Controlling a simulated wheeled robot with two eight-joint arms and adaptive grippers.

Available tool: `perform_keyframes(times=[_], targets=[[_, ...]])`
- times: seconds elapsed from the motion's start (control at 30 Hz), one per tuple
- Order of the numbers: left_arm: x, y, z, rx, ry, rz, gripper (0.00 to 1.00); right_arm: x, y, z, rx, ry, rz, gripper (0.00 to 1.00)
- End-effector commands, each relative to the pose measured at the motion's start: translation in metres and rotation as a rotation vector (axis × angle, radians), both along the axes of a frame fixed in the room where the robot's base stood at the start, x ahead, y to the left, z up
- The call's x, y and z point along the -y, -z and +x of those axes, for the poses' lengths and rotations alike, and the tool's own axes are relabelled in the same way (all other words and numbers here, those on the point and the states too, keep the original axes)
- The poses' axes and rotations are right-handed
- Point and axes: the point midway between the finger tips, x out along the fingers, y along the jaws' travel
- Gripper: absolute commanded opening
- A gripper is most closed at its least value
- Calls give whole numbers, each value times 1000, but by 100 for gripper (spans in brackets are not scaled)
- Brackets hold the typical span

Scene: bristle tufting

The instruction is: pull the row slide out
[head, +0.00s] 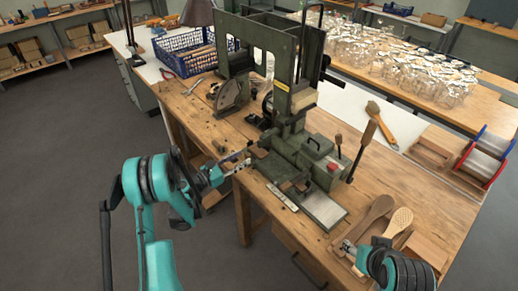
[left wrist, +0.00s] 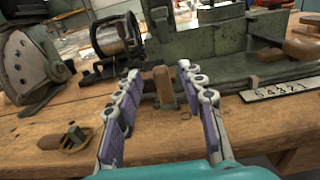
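The green tufting machine (head: 300,150) stands on the wooden bench. A low slide with a number strip (head: 283,197) lies along its front; the strip reads 54321 in the left wrist view (left wrist: 282,88). A small upright wooden knob (left wrist: 163,88) at the slide's left end stands between the fingers of my left gripper (left wrist: 160,72). My left gripper (head: 240,160) is open, one finger on each side of the knob, with gaps visible. My right gripper (head: 349,246) is low at the right, near wooden brush bodies; its finger opening is too small to read.
A wooden paddle (head: 371,216) and a brush (head: 398,221) lie at the bench's right front. A wire spool (left wrist: 115,35) and a round dial guard (left wrist: 28,62) stand left of the knob. A small tool (left wrist: 70,138) lies on the bench. Bare bench fronts the slide.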

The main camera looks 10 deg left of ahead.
Motion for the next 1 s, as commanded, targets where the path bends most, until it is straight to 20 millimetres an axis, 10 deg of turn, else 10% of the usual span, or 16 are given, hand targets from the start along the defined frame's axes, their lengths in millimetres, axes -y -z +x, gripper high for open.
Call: perform_keyframes(times=[0.87,1.0], targets=[[47,1,61,-1,-1,-12,40,0,19,0,0,0,0,49],[47,1,61,-1,-1,-12,8,0,19,0,0,0,0,49]])
